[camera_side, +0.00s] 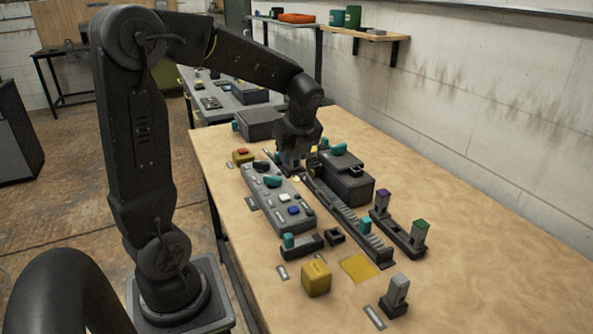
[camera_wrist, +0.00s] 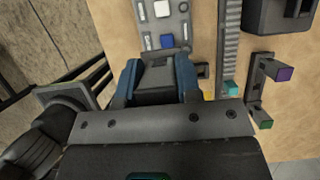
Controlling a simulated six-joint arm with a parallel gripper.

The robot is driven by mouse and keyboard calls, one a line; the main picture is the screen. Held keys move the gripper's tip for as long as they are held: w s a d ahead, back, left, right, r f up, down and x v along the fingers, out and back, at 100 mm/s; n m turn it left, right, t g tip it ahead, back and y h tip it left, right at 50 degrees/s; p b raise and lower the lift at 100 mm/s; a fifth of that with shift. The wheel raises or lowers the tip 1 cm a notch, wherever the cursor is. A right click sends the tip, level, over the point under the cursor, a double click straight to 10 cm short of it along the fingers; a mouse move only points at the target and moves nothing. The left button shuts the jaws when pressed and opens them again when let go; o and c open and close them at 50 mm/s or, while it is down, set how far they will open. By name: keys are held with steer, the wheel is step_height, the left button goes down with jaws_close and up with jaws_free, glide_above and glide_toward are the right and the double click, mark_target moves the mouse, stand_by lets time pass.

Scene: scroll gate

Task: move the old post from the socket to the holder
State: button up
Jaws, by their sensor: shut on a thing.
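My gripper (camera_side: 297,163) is over the far part of the bench, by the rail and button panel. In the wrist view my gripper (camera_wrist: 158,72) has its blue fingers on both sides of a dark grey piece (camera_wrist: 158,77); I cannot tell if this is the old post. A teal-topped post (camera_side: 288,241) stands in a low dark block beside the panel. A two-place holder (camera_side: 398,236) carries a purple-topped post (camera_side: 382,201) and a green-topped post (camera_side: 419,231). A grey post (camera_side: 397,290) stands at the near right. No label shows which is the old one.
The button panel (camera_side: 276,197) and the toothed rail (camera_side: 345,213) run along the bench, with a dark box (camera_side: 347,182) beside the rail. A small black square socket (camera_side: 335,236), a yellow block (camera_side: 316,279) and a yellow pad (camera_side: 360,268) lie nearer. The right side is clear.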

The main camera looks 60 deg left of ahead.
steer(key=shift+w+d+n, duration=0.15)
steer(key=shift+w+n, duration=0.3)
steer(key=shift+n, duration=0.05)
steer(key=shift+w+d+n+g, duration=0.1)
steer(key=shift+w+n+g, duration=0.25)
steer(key=shift+n+g, duration=0.05)
steer(key=w+d+n+h, duration=0.5)
steer(key=w+d+n, duration=0.4)
steer(key=n, duration=0.8)
steer(key=w+d+n+h, duration=0.4)
steer(key=w+d+n, duration=0.2)
steer(key=w+n, duration=0.85)
steer(key=shift+s+d+f+n+t, duration=0.15)
steer(key=shift+s+f+n, duration=0.3)
steer(key=shift+f, duration=1.7)
steer(key=shift+s+f+n+t, duration=0.1)
steer(key=shift+s+f+n, duration=0.35)
steer(key=shift+f, duration=1.75)
steer(key=shift+s+d+f+n+t, duration=0.15)
steer(key=shift+s+f+n, duration=0.25)
steer(key=shift+f, duration=1.75)
steer(key=shift+f, duration=1.2)
steer(key=o, duration=1.6)
steer(key=shift+f, duration=0.1)
